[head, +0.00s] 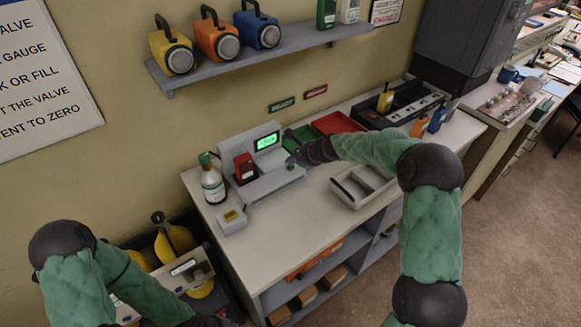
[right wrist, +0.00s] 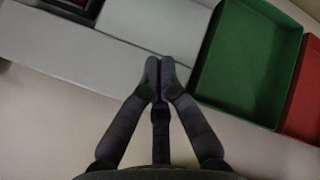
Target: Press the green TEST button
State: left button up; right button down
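The grey console device (head: 272,182) stands on the white counter, with a lit green screen (head: 267,141) and a red handheld unit (head: 244,167) in its left part. A small green button (head: 290,167) shows on the right end of its base; any lettering on it is too small to read. My right gripper (head: 294,160) is just behind and above the button; I cannot tell whether it touches. In the right wrist view its fingertips (right wrist: 161,66) are together, empty, over the device's grey edge, and the button is not visible. My left gripper (head: 218,321) is low at the bottom edge, mostly cut off.
A green tray (head: 300,139) and a red tray (head: 336,123) lie behind my right gripper. A grey divided tray (head: 349,193) is to the right. A bottle (head: 212,183) and a small grey box (head: 232,219) stand left. The counter front is clear.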

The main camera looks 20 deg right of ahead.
aim_at(292, 168)
dwell(0.7)
jog(key=shift+f+b, duration=0.3)
jog(key=shift+f, duration=0.1)
jog(key=shift+f+b, duration=0.3)
jog(key=shift+f, duration=0.1)
dwell(0.8)
jog(key=shift+r, duration=0.1)
jog(key=shift+r+p, duration=0.7)
jog(key=shift+p, duration=0.15)
notch_tip(292, 168, up, 5)
jog(key=p, duration=0.5)
